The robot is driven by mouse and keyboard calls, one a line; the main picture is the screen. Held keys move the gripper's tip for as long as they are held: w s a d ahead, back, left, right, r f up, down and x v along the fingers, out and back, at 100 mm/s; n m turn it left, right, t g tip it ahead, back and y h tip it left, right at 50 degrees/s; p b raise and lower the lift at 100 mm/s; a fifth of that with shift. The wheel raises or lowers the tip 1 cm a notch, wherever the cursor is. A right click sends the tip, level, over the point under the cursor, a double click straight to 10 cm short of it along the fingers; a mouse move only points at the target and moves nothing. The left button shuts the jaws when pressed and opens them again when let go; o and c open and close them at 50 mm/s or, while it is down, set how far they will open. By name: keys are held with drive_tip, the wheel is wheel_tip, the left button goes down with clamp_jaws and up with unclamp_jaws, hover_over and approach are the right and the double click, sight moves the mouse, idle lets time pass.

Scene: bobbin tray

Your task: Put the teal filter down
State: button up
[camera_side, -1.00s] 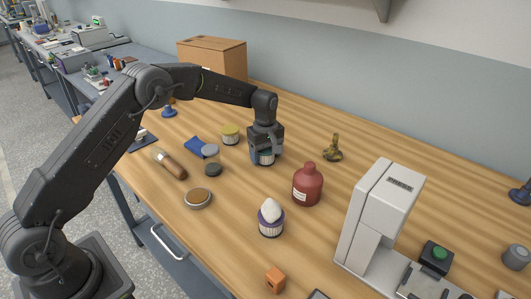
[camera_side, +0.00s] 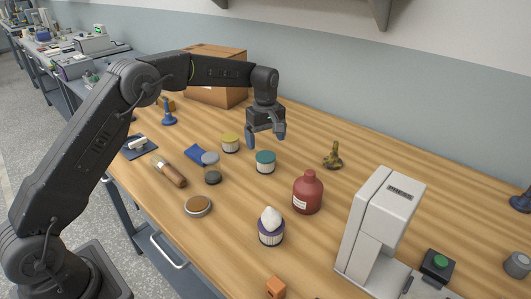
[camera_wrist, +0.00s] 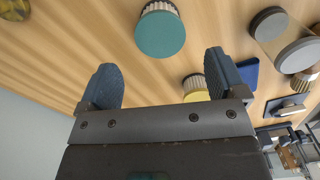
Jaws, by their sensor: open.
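The teal filter (camera_side: 265,162) stands upright on the wooden table, with a teal top and a pale ribbed side. It also shows in the wrist view (camera_wrist: 160,33), apart from my fingers. My gripper (camera_side: 266,141) is open and empty above the table, raised over the filter and a little behind it. In the wrist view my two fingers (camera_wrist: 162,80) are spread wide with nothing between them.
A yellow-topped filter (camera_side: 230,142) stands to the left and a red bottle (camera_side: 308,192) to the right. A clear jar (camera_side: 211,168), a blue cloth (camera_side: 195,153) and a brass-coloured figure (camera_side: 332,155) are nearby. A cardboard box (camera_side: 215,75) stands behind.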

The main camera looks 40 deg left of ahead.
sight(265, 156)
drive_tip(key=s+d+r+m+t, duration=0.3)
drive_tip(key=s+r+m, duration=0.4)
drive_tip(key=s+r, duration=1.05)
drive_tip(key=s+d+f+m+t, duration=0.1)
drive_tip(key=s+f+m, duration=0.1)
drive_tip(key=s, duration=0.7)
drive_tip(key=s+d+f+m+t, duration=0.1)
drive_tip(key=s+m, duration=0.4)
drive_tip(key=s, duration=0.5)
drive_tip(key=shift+f+t, duration=0.3)
drive_tip(key=shift+f, duration=0.6)
